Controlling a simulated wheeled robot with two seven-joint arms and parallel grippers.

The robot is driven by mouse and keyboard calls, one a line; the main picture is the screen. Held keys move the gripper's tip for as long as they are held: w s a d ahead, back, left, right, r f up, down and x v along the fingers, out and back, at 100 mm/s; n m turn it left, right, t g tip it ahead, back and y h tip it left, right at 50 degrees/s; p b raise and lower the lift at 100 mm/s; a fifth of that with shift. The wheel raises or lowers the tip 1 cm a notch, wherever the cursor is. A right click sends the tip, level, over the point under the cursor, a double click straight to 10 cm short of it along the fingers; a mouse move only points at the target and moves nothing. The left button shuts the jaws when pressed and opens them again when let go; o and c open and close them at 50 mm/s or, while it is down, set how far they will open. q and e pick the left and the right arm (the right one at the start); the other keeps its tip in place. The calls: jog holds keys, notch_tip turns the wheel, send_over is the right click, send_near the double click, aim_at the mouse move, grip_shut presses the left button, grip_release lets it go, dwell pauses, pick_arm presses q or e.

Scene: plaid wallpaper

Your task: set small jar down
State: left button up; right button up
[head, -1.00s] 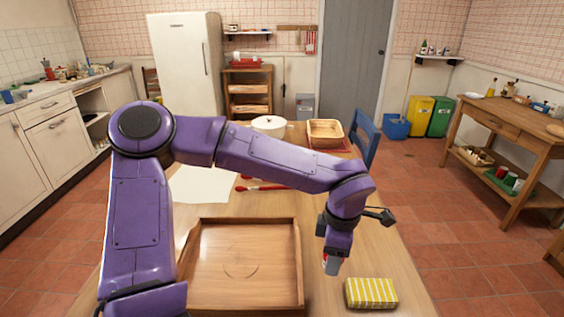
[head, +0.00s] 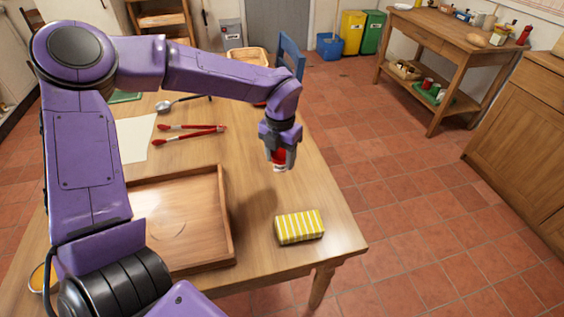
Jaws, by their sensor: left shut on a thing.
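The small jar (head: 280,168) shows as a little red and white thing at the tips of my left gripper (head: 279,160). The gripper points down and is shut on the jar, and its fingers hide much of it. The jar appears to be held above the right part of the wooden table (head: 265,255), with a faint shadow on the table below. My right gripper is not in view.
A wooden tray (head: 228,222) lies left of the gripper. A yellow striped box (head: 300,226) sits near the table's front right corner. Red-handled tongs (head: 190,138), a ladle (head: 170,104) and white paper (head: 136,138) lie farther back. Bare tabletop surrounds the box.

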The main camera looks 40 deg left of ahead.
pick_arm(q)
jog(key=w+f, duration=0.2)
jog(key=f, duration=0.1)
jog(key=w+a+f, duration=0.1)
jog(key=f, duration=0.1)
jog(key=shift+w+a, duration=0.1)
jog(key=shift+w, duration=0.05)
notch_tip(320, 180, down, 2)
jog(key=shift+f+p, duration=0.2)
jog(key=shift+p, duration=0.35)
jog(key=shift+f, duration=0.1)
jog(key=shift+f, duration=0.15)
jog(key=o, duration=1.1)
jog(key=shift+o, duration=0.2)
notch_tip(320, 180, up, 12)
jog(key=b, duration=0.1)
jog(key=shift+r, duration=0.2)
